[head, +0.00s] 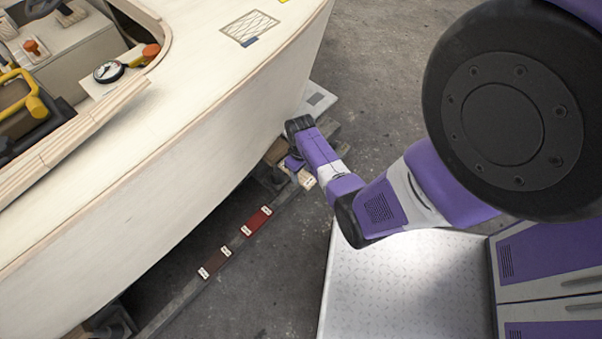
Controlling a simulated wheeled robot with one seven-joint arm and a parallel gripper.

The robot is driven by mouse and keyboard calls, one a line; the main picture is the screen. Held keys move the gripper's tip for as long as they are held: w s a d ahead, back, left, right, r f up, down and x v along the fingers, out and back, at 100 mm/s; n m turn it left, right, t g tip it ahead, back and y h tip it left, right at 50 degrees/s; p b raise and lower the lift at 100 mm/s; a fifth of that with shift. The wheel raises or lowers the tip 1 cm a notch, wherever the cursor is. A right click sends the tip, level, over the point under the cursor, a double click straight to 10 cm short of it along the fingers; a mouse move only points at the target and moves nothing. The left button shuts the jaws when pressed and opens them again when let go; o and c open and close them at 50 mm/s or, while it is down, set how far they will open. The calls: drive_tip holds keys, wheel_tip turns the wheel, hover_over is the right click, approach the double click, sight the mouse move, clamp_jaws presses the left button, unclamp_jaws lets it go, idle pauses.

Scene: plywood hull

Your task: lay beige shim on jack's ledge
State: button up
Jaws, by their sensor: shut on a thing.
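The beige shim (306,180), with pale marked ends, shows low beside the hull, in line with the other shims on the grey rail. My gripper (295,165) is small in the view, just below my black wrist and right at the shim. It is shut on the beige shim, though its fingertips are mostly hidden. I cannot tell whether the shim is still touching the rail. A jack (268,176) stands partly under the hull, left of my gripper. Its ledge is hard to make out, shaded by the hull and partly hidden.
A red shim (256,221) and a dark brown shim (214,263) lie along the rail (178,300). The cream plywood hull (190,140) overhangs on the left. Tools and a gauge (108,71) sit on the boat. Concrete floor (285,280) is clear right of the rail.

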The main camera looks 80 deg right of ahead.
sight(301, 175)
drive_tip(key=shift+f, duration=0.1)
drive_tip(key=o, duration=1.3)
drive_tip(key=shift+f, duration=0.1)
drive_tip(key=shift+o, duration=0.2)
wheel_tip(301, 175, up, 12)
drive_tip(key=p, duration=0.4)
drive_tip(key=a+r+n+t+h, duration=0.2)
drive_tip(key=a+r+t, duration=0.1)
drive_tip(key=a, duration=0.6)
drive_tip(key=a+r+n+t+h, duration=0.2)
drive_tip(key=a+r+t, duration=0.15)
drive_tip(key=a, duration=0.65)
drive_tip(key=s+a+r+n+t+y, duration=0.1)
drive_tip(key=a+r+t, duration=0.3)
drive_tip(key=r, duration=0.9)
drive_tip(key=s+a+r+n+t+y, duration=0.1)
drive_tip(key=s+a+r+t+y, duration=0.2)
drive_tip(key=a+r, duration=0.6)
wheel_tip(301, 175, up, 5)
drive_tip(key=shift+s+f+t, duration=0.1)
drive_tip(key=shift+s+t, duration=0.6)
drive_tip(key=shift+t, duration=0.05)
